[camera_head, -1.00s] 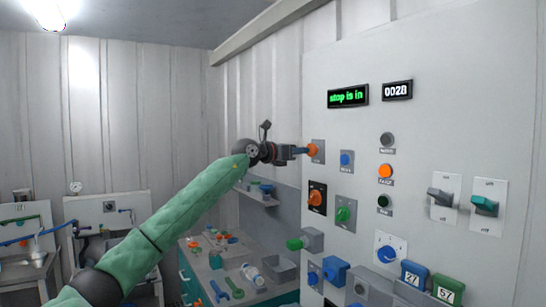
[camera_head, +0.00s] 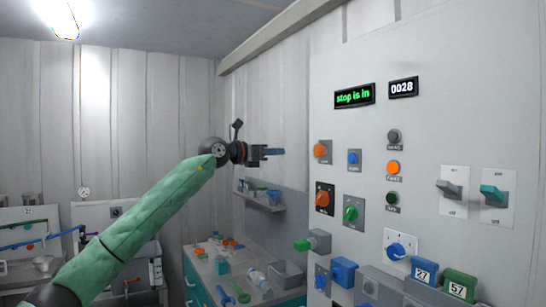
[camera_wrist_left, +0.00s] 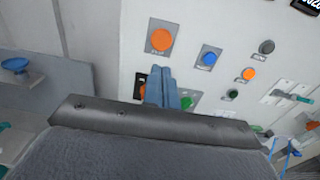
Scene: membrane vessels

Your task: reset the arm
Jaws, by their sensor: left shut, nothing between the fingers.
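My left gripper (camera_head: 276,152) is shut and empty, with its blue fingers together. It is held in the air to the left of the orange button (camera_head: 322,150) at the panel's left edge, with a gap between them. In the left wrist view the shut fingers (camera_wrist_left: 162,88) point toward the panel, below the large orange button (camera_wrist_left: 161,38). They partly hide an orange knob behind them. My green-sleeved left arm (camera_head: 150,215) reaches up from the lower left. My right gripper is not in view.
The control panel (camera_head: 440,125) carries switches, knobs and a green display (camera_head: 354,96) reading "stop is in". Below the gripper are a small shelf (camera_head: 262,203) and a bench (camera_head: 215,262) with tools and a bottle.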

